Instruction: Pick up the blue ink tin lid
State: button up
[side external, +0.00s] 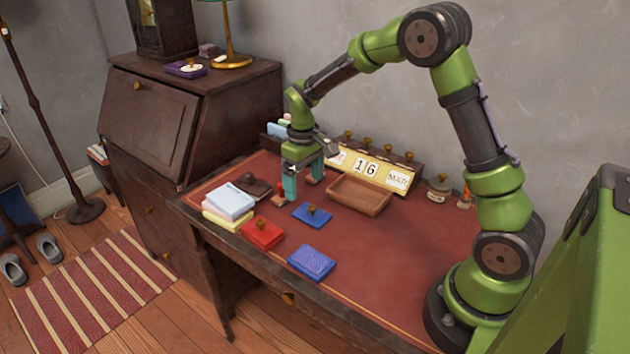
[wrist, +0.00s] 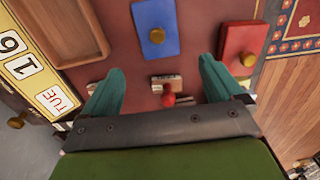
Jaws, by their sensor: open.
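The blue ink tin lid (side external: 312,215) is a flat blue rectangle with a brass knob, lying on the red desk top. It also shows in the wrist view (wrist: 152,18), at the top middle beyond my fingertips. A blue pad without a knob (side external: 311,262), seemingly the open ink tin, lies nearer the front edge. My gripper (side external: 303,186) is open, with teal fingers low over the desk behind the lid. In the wrist view my gripper (wrist: 160,70) has a small stamp with a red knob (wrist: 168,98) showing between its fingers. The fingers are apart from the lid.
A red tin with a brass knob (side external: 263,232) sits left of the lid. A stack of pads (side external: 229,203) and a dark object (side external: 253,185) are farther left. A wooden tray (side external: 360,195) and calendar stand (side external: 372,168) are behind. The desk's right side is clear.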

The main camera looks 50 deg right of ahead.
aim_at(306, 211)
jog(key=f, duration=0.7)
jog(key=shift+s+f, duration=0.25)
jog(key=shift+c, duration=0.2)
jog(key=c, duration=1.1)
jog(key=shift+r, duration=0.15)
